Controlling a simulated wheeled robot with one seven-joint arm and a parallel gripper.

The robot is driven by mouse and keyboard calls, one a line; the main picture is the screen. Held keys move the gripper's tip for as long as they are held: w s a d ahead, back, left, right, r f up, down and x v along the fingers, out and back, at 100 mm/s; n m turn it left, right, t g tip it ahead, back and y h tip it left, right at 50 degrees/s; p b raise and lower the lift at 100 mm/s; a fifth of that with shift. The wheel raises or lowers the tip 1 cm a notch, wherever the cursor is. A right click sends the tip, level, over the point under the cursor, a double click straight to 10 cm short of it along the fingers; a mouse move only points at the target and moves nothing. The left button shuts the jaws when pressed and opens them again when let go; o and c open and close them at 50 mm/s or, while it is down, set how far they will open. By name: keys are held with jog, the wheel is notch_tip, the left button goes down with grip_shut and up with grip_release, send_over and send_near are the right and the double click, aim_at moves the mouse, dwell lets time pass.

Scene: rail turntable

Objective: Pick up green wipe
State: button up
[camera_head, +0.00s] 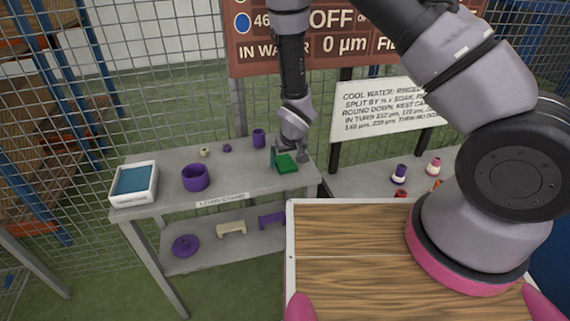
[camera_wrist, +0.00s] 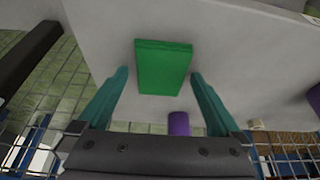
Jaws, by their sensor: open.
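The green wipe (camera_head: 286,163) is a flat, roughly square pad lying on the right end of the grey table (camera_head: 240,180). In the wrist view the green wipe (camera_wrist: 163,67) lies ahead of my gripper (camera_wrist: 158,82), between the lines of its two teal fingers. In the head view my gripper (camera_head: 285,155) is above the wipe, at its far side. My gripper is open, and nothing is held between the fingers. The wipe's far edge is partly hidden by the gripper in the head view.
A purple cylinder (camera_head: 259,138) stands close to the left of my gripper, also in the wrist view (camera_wrist: 179,123). A purple ring-shaped pot (camera_head: 195,177) and a white tray with blue water (camera_head: 134,182) stand further left. A wire fence (camera_head: 180,70) rises behind the table.

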aim_at(286, 163)
jog(key=c, duration=1.2)
jog(key=shift+c, duration=0.2)
jog(key=shift+r, duration=0.1)
notch_tip(286, 163, up, 10)
